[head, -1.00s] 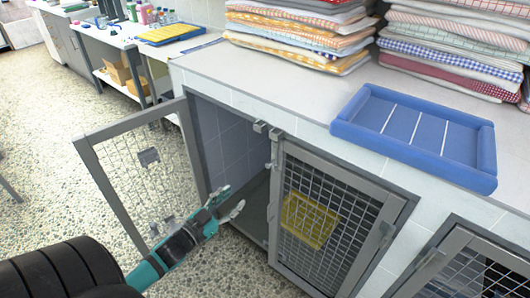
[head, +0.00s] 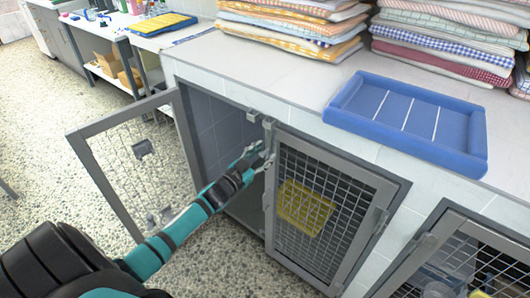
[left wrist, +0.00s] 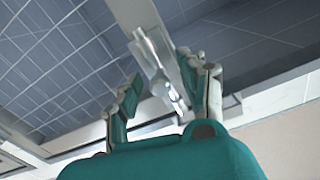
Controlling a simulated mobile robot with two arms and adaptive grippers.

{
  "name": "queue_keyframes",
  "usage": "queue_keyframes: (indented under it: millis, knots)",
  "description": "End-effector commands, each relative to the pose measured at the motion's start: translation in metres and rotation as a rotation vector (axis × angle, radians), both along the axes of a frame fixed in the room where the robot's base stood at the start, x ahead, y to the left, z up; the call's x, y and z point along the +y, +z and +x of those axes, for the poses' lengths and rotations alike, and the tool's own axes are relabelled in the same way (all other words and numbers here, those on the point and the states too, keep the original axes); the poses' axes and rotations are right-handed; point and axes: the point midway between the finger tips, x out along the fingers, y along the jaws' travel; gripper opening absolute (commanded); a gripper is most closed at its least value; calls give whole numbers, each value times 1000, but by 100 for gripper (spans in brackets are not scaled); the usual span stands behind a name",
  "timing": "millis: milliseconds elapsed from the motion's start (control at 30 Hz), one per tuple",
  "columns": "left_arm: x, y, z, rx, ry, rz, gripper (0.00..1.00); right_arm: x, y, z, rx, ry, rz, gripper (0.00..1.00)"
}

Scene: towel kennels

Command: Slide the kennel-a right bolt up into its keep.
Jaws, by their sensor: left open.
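The kennel's right mesh door (head: 330,168) is closed and its left mesh door (head: 135,165) stands open. The right bolt is a small metal part on the upper left edge of the closed door (head: 268,138), just under small metal brackets (head: 268,122) at the top frame. My left gripper (head: 258,156) is open at that edge, partly covering the lower bolt. In the left wrist view the shiny bolt (left wrist: 165,75) lies between the spread fingers (left wrist: 168,98) of my gripper. Contact is not clear. My right gripper is not in view.
A blue tray (head: 408,125) and stacks of folded towels (head: 290,30) are on the counter above. A yellow item (head: 303,207) shows behind the closed door's mesh. Another mesh door (head: 460,262) is at the lower right.

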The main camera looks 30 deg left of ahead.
Motion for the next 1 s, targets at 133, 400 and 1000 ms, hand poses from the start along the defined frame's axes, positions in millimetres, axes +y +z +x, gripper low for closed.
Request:
queue_keyframes:
  millis: [133,400,1000]
  knots:
    - [-1,0,11,-1,-1,0,42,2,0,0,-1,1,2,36]
    - [-1,0,13,0,-1,0,42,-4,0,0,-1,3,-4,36]
    - [-2,0,12,0,-2,2,0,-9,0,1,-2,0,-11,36]
